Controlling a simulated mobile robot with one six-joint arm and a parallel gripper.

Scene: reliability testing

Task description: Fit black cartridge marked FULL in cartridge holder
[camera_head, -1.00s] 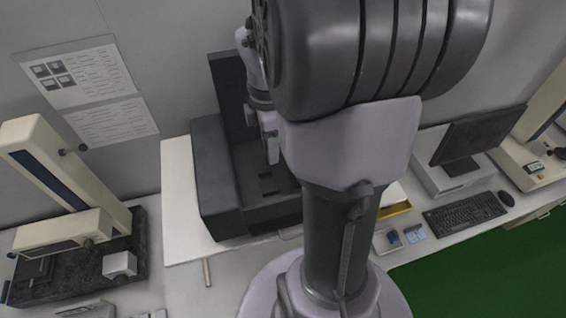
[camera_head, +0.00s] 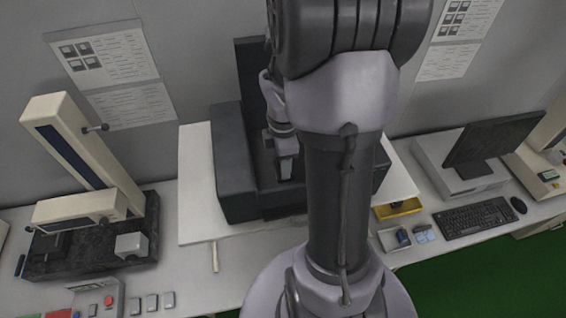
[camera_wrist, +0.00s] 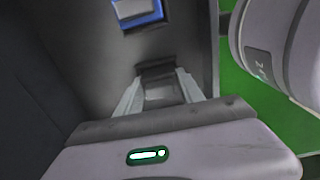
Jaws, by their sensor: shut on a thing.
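My gripper (camera_head: 286,174) is inside the recess of the large black machine (camera_head: 232,178), pointing down, partly behind my arm in the head view. In the wrist view my gripper (camera_wrist: 158,88) shows its two pale fingers shut on a small dark piece, the black cartridge (camera_wrist: 155,71), at their tips. Its FULL mark cannot be read. I cannot make out the cartridge holder for certain; the machine's floor is mostly hidden by my arm. A blue-edged grey part (camera_wrist: 138,13) lies beyond the fingertips at the top of the wrist view.
A yellow bin (camera_head: 384,213) and a white tray (camera_head: 388,246) with small dark items stand right of my arm. A keyboard (camera_head: 475,217) and monitor (camera_head: 493,144) are further right. A cream measuring stand (camera_head: 75,145) is at the left. The machine's walls surround the gripper closely.

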